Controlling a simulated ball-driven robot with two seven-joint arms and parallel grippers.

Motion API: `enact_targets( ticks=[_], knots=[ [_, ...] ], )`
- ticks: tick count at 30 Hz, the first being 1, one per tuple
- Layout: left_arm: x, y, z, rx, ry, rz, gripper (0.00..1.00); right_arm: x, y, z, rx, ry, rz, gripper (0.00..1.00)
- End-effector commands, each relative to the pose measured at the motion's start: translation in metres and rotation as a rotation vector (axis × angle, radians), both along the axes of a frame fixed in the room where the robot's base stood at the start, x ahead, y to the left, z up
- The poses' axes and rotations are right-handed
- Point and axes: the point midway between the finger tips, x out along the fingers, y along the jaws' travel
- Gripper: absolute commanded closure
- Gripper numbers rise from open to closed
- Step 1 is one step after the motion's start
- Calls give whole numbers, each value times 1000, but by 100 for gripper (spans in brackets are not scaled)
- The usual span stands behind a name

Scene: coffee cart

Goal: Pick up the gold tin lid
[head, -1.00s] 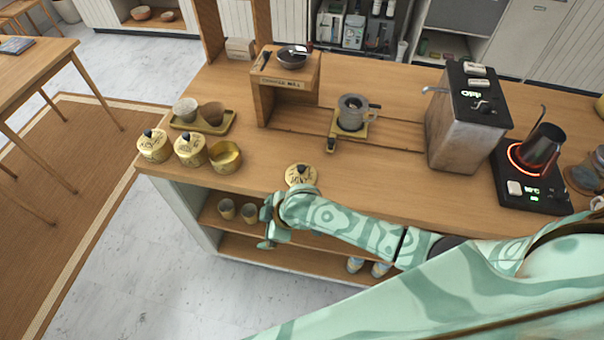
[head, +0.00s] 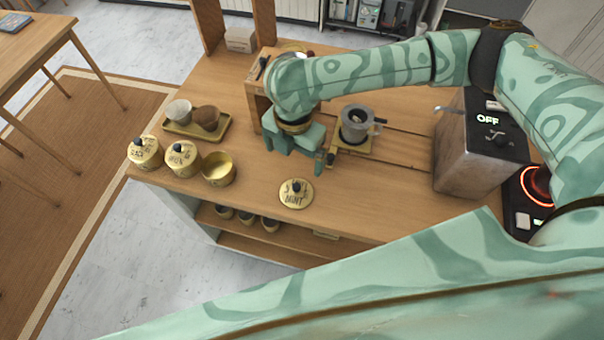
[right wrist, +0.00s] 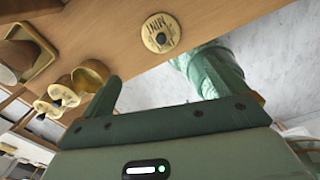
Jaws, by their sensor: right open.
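The gold tin lid (head: 296,193) lies flat near the front edge of the wooden counter, with its dark knob up and "MINT" written on it. It also shows in the right wrist view (right wrist: 160,33), beyond the fingers near the top. My right gripper (head: 294,158) is open and empty above the counter, behind the lid in the head view and apart from it. The open gold tin (head: 219,170) stands left of the lid. Two lidded gold tins (head: 183,158) (head: 145,152) stand further left. My left gripper is not in view.
A tray (head: 222,128) with two cups is at the back left. A wooden stand (head: 258,112) is partly hidden by my right arm. A grey metal jug (head: 357,124) stands right of the gripper. A metal machine (head: 462,160) and a glowing hotplate (head: 535,187) are at the right.

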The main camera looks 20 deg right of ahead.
Motion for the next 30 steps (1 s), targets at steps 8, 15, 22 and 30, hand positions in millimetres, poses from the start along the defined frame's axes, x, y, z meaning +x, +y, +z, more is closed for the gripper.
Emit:
enact_targets(
  ticks=[8, 15, 22, 30],
  knots=[
    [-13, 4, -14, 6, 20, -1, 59, -4, -5, -50, -19, 16, 13, 3],
    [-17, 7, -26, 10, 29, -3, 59, -3, -4, -99, -17, 12, 13, 3],
    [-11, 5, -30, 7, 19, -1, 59, -2, -4, -118, -16, 11, 12, 3],
    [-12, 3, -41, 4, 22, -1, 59, 1, -3, -159, -16, 11, 12, 3]
  ],
)
